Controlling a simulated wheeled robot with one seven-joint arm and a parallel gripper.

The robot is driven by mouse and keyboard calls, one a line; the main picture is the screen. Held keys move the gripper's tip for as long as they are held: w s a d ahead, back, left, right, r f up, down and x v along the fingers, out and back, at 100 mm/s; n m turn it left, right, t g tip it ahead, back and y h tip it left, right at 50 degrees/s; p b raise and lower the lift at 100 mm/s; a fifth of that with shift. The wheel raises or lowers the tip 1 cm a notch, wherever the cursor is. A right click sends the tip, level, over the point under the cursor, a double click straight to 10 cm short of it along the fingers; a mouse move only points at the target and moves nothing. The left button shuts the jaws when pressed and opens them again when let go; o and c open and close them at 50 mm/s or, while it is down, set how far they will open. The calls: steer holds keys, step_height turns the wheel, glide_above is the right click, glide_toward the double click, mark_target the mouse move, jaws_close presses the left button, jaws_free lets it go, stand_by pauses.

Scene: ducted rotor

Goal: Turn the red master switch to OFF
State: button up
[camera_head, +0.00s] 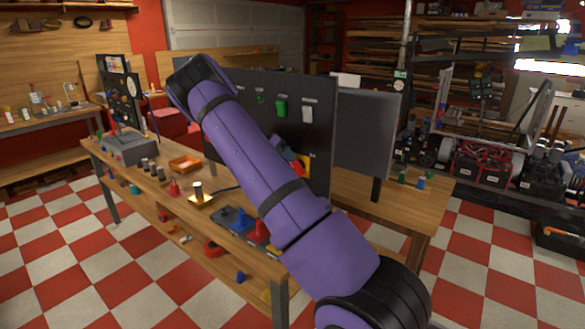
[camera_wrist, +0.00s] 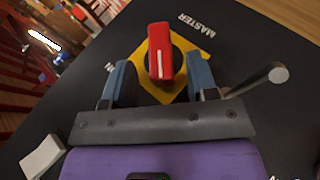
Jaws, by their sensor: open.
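The red master switch (camera_wrist: 160,42) is a red handle with a white line on a yellow plate (camera_wrist: 180,88), fixed to a dark panel (camera_wrist: 265,130). The word MASTER is printed beside it. In the wrist view my gripper (camera_wrist: 159,66) is open, with one blue finger on each side of the red handle. I cannot tell whether either finger touches it. A partly hidden label ending in N shows left of the plate. In the head view the red switch (camera_head: 299,168) and yellow plate (camera_head: 305,160) are partly hidden by my arm.
A metal lever (camera_wrist: 265,78) sticks out right of the switch, and a white part (camera_wrist: 42,157) shows lower left. The panel stands on a wooden bench (camera_head: 165,182) with an orange tray (camera_head: 186,163), a grey box (camera_head: 135,150) and several small parts. The checkered floor is clear at the left.

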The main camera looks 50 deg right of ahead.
steer(key=v, duration=0.6)
steer(key=shift+w+r, duration=0.2)
steer(key=shift+a, duration=0.1)
steer(key=s+a+r+n+t+y, duration=0.2)
steer(key=s+a+r+n+t, duration=0.2)
steer(key=s+a+r, duration=0.5)
steer(key=s+a+r+n+t+y, duration=0.35)
steer(key=s+a+r, duration=0.35)
steer(key=a+r, duration=0.3)
steer(key=s+a+n+t, duration=0.6)
steer(key=s+a, duration=1)
steer(key=s, duration=0.4)
steer(key=shift+s+a+r+n, duration=0.25)
steer(key=shift+s+a+n, duration=0.1)
steer(key=shift+n, duration=0.5)
